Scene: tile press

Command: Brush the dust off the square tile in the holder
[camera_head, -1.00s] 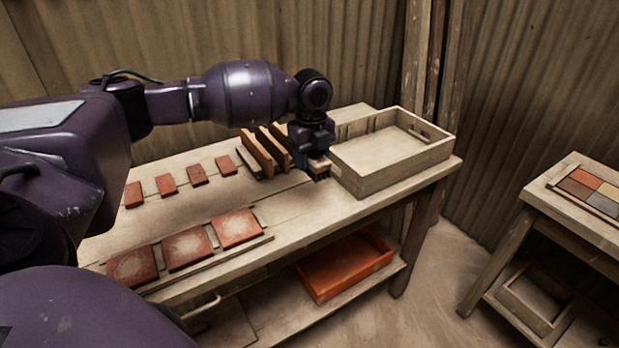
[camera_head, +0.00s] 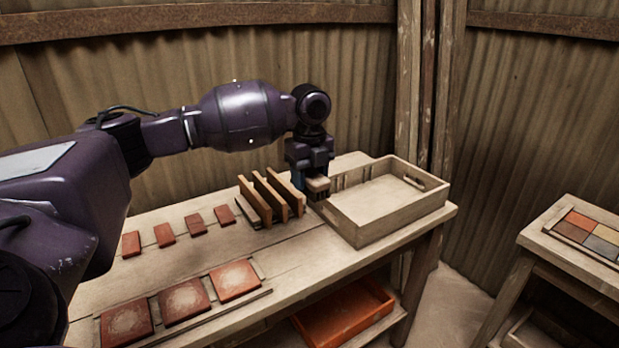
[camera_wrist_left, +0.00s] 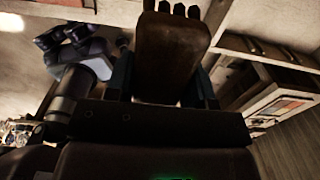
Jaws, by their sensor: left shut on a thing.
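Three square reddish tiles lie in a row along the table's front edge, against a low wooden strip (camera_head: 205,321): a left tile (camera_head: 125,319), a middle tile (camera_head: 184,301) and a right tile (camera_head: 234,280). My left gripper (camera_head: 313,180) is at the table's far side, beside the crate's left end, well away from these tiles. It is shut on a wooden brush (camera_head: 318,185) with dark bristles below. The brush's brown body (camera_wrist_left: 168,55) fills the left wrist view between the fingers. My right gripper is out of view.
An open wooden crate (camera_head: 400,213) stands at the table's right end. An upright rack of wooden boards (camera_head: 268,200) is left of the gripper. Several small red tiles (camera_head: 166,235) lie behind the square ones. An orange tray (camera_head: 345,312) sits on the lower shelf.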

